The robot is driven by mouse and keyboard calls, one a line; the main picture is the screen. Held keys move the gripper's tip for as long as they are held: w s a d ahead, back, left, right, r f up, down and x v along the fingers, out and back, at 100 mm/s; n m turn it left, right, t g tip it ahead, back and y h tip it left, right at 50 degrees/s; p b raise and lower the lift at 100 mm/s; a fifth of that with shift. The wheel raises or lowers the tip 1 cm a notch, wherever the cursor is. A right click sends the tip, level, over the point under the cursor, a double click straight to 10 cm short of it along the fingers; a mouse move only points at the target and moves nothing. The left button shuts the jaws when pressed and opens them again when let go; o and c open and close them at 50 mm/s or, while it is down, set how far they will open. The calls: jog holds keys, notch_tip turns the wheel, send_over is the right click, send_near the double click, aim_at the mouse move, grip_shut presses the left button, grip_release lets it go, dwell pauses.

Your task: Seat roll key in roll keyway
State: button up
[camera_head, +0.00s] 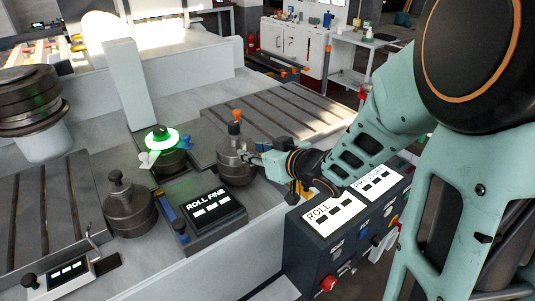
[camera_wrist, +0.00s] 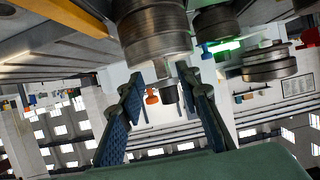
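A small orange-topped piece (camera_head: 235,117), which may be the roll key, stands upright on top of the dark steel middle roll (camera_head: 237,165). Its orange part (camera_wrist: 152,96) also shows in the wrist view, beside a short dark cylinder (camera_wrist: 169,95) under the large roll (camera_wrist: 154,30). My gripper (camera_head: 252,157) is at the right side of the middle roll. In the wrist view its two blue-padded fingers (camera_wrist: 160,88) are spread, with a visible gap around the orange piece and the dark cylinder. I cannot make out the roll keyway.
A roll with a green-lit ring (camera_head: 161,138) stands behind left, and a knobbed roll (camera_head: 128,205) stands front left. The ROLL FINE panel (camera_head: 206,209) is in front of the middle roll. A control box (camera_head: 335,235) stands below my arm. The slotted bed (camera_head: 275,128) behind is clear.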

jog(key=v, duration=0.8)
jog(key=shift+w+r, duration=0.1)
jog(key=shift+r, duration=0.05)
